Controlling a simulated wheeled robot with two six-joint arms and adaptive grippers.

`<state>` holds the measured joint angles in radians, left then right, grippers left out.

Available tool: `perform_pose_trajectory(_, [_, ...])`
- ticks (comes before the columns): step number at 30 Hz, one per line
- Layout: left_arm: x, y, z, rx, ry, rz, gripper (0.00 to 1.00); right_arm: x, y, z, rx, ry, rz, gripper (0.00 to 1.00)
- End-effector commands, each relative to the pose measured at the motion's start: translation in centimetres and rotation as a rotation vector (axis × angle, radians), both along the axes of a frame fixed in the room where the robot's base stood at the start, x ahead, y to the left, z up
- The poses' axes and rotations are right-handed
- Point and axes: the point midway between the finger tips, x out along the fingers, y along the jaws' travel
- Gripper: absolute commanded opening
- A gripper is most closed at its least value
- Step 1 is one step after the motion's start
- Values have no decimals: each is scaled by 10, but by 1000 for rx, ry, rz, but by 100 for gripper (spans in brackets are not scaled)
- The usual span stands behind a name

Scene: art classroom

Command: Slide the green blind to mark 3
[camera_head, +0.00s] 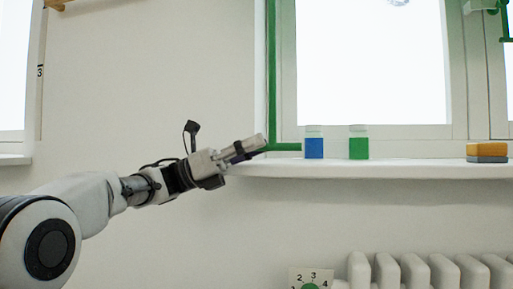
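A thin green upright strip (271,75) runs down the left side of the right window, and a short green bar (284,147) meets it at the bottom. I cannot tell whether these are the green blind. A black "3" (40,71) is on a narrow strip beside the left window. My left gripper (254,149) is at the left end of the window sill, its tips close to the green corner. I see it from the side and cannot tell whether it touches the green or is open. My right gripper is not in view.
On the sill (370,171) stand a blue jar (314,146), a green jar (358,146) and stacked yellow and grey blocks (487,152). Below are a white radiator (415,272) and a numbered dial plate (297,272). Green parts (505,22) hang at the top right.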

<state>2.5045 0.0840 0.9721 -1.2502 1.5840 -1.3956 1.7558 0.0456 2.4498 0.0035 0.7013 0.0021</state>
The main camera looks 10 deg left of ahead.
Motion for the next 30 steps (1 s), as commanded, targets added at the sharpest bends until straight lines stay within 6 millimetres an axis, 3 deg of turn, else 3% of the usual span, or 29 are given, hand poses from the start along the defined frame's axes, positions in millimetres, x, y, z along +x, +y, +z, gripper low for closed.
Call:
perform_pose_trajectory(10, [0, 5, -2, 2, 0, 0, 41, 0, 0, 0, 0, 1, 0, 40])
perform_pose_trajectory(24, [-5, 100, -41, 0, 1, 2, 41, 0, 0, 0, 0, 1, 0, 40])
perform_pose_trajectory(30, [-6, 112, -46, 2, 0, 0, 41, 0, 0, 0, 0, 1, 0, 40])
